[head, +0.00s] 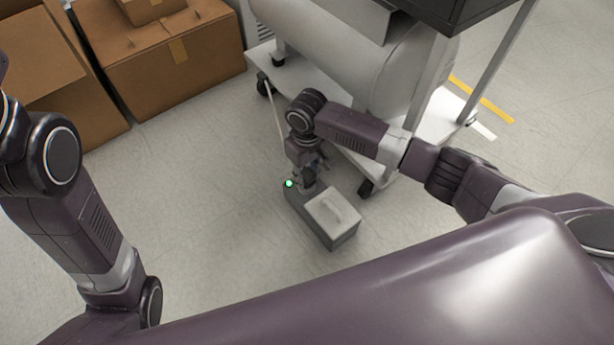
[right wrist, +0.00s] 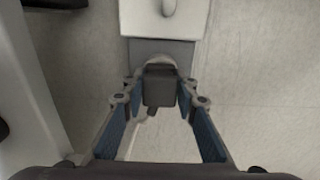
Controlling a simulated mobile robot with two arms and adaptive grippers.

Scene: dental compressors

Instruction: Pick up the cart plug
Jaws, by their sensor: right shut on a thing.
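The cart plug (right wrist: 160,86) is a dark grey block between the fingertips of my right gripper in the right wrist view. My right gripper (head: 309,184) is shut on it and points down at the far end of a grey box (head: 335,236) on the floor. In the head view the fingers and wrist hide most of the plug. The plug overlaps the box's end in the right wrist view (right wrist: 150,47); I cannot tell whether it is seated in the box or apart from it. My left arm shows at the left, but its gripper is out of view.
The box has a pale top panel with a handle (head: 333,211) and a green light (head: 289,183). A wheeled cart (head: 440,118) with a large tank (head: 365,70) stands behind my right arm. Cardboard boxes (head: 170,55) stand at upper left. Floor left of the grey box is clear.

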